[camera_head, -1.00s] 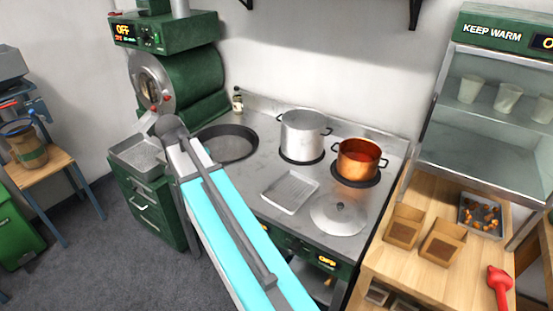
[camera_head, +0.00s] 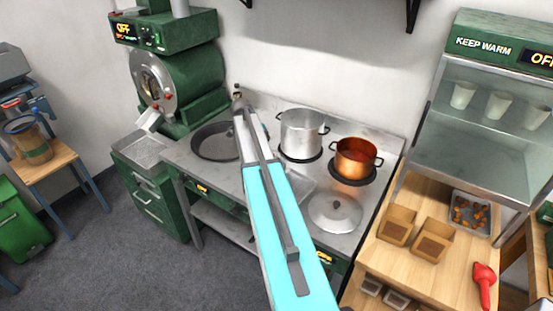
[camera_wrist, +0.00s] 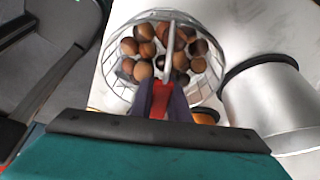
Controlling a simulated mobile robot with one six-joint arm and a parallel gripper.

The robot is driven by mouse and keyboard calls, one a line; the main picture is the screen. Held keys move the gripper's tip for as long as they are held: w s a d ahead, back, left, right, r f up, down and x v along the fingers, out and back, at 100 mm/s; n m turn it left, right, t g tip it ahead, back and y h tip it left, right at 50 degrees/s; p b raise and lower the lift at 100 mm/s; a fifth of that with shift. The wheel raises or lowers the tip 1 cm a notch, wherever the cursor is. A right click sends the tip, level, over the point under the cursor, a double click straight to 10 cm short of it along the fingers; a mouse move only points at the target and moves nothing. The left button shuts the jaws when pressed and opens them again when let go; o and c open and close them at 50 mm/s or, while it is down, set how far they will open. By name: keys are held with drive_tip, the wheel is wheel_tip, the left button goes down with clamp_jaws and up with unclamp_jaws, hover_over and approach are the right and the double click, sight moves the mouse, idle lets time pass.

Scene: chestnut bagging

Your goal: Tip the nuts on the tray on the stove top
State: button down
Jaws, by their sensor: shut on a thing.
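In the wrist view, my gripper (camera_wrist: 160,98) is shut on the handle of a round wire basket (camera_wrist: 118,88) holding many brown nuts (camera_wrist: 145,50). The basket is above a pale surface. In the head view my arm reaches over the stove top (camera_head: 368,200), and the gripper and basket are hidden behind it. A shallow metal tray (camera_head: 302,186) lies on the stove top, mostly covered by my arm; only its right part shows.
A steel pot (camera_head: 301,132), also in the wrist view (camera_wrist: 275,100), and a copper pot (camera_head: 355,158) stand on the stove. A dark pan (camera_head: 214,142) is left of my arm. A lid (camera_head: 335,212) lies at the front. Paper boxes (camera_head: 397,226) stand on the right counter.

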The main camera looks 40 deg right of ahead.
drive_tip(key=shift+s+d+f+m+y, duration=0.15)
drive_tip(key=shift+s+d+m, duration=0.15)
drive_tip(key=shift+d+m, duration=0.15)
drive_tip(key=shift+s+d+f+m+y, duration=0.15)
drive_tip(key=shift+s+d+m, duration=0.15)
drive_tip(key=shift+d, duration=0.25)
drive_tip(key=shift+s+t+y, duration=0.2)
drive_tip(key=shift+t+y, duration=0.3)
drive_tip(key=shift+t, duration=0.4)
drive_tip(key=t+y, duration=0.2)
drive_tip(key=t, duration=0.1)
drive_tip(key=shift+s+d+f+t, duration=0.15)
drive_tip(key=shift+s+f+t, duration=0.05)
drive_tip(key=shift+t, duration=0.1)
drive_tip(key=shift+s+d+r+t+y, duration=0.1)
drive_tip(key=shift+s+d+t+y, duration=0.1)
drive_tip(key=shift+t+y, duration=0.3)
drive_tip(key=shift+s+d+t+y, duration=0.1)
drive_tip(key=shift+s+t+y, duration=0.1)
drive_tip(key=shift+t, duration=0.5)
drive_tip(key=shift+s+d+t+y, duration=0.15)
drive_tip(key=shift+t+y, duration=0.25)
drive_tip(key=shift+t, duration=0.2)
drive_tip(key=shift+b, duration=0.65)
drive_tip(key=shift+s+d+f+t+y+b, duration=0.2)
drive_tip(key=shift+s+f+t+y+b, duration=0.5)
drive_tip(key=shift+b, duration=0.9)
drive_tip(key=shift+s+d+f+t+y+b, duration=0.1)
drive_tip(key=shift+d+f+t+y+b, duration=0.2)
drive_tip(key=shift+t+b, duration=1)
